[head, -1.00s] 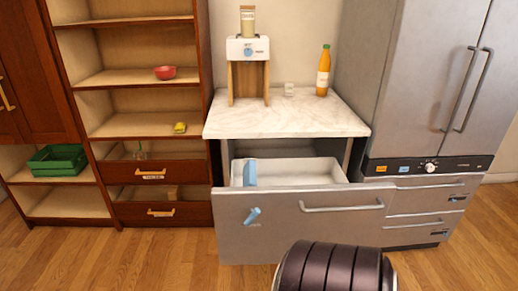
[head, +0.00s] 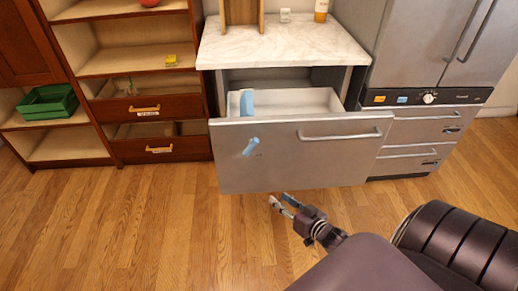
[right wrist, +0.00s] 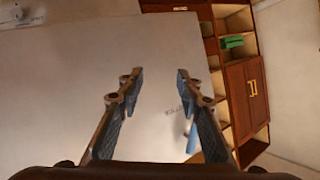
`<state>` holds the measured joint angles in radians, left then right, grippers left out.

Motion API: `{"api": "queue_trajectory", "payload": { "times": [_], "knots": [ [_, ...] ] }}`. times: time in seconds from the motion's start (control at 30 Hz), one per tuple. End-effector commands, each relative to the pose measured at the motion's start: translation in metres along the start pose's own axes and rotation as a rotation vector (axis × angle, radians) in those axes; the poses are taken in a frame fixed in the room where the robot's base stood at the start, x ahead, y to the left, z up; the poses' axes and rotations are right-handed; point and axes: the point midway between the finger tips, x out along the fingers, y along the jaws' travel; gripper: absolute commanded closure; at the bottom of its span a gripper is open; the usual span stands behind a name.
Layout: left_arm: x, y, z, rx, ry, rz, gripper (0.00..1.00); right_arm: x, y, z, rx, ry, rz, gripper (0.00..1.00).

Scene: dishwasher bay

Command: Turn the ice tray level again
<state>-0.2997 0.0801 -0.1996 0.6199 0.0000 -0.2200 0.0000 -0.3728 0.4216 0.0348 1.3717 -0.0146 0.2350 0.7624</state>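The light-blue ice tray (head: 246,103) stands on edge, steeply tilted, at the left end of the pulled-out drawer (head: 310,103). A blue lever (head: 251,146) sticks out slantwise from the left part of the drawer's grey front (head: 330,165). My right gripper (head: 280,199) is open and empty, low in front of the drawer, below and right of the lever. In the right wrist view its spread fingers (right wrist: 160,75) face the drawer front (right wrist: 150,50), and a blue piece, apparently the lever, is partly hidden behind the right finger. My left gripper is not in view.
A marble counter (head: 275,45) stands above the drawer, with a wooden stand (head: 240,12) on it. The fridge (head: 430,50) is at the right, shelves with a green crate (head: 47,102) at the left. The wood floor (head: 150,225) before the drawer is clear.

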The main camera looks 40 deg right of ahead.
Motion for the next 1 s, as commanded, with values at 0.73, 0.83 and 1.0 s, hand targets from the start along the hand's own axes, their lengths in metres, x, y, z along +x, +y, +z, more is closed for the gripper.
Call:
{"api": "queue_trajectory", "payload": {
  "times": [0.73,0.83,1.0],
  "knots": [
    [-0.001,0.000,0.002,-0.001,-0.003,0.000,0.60,0.043,-0.078,-0.169,0.115,0.256,-0.248,0.67],
    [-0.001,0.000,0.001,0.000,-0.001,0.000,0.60,0.053,-0.080,-0.171,0.115,0.255,-0.248,0.67],
    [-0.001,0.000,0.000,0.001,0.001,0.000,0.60,0.063,-0.082,-0.173,0.113,0.253,-0.247,0.67]
  ]
}}
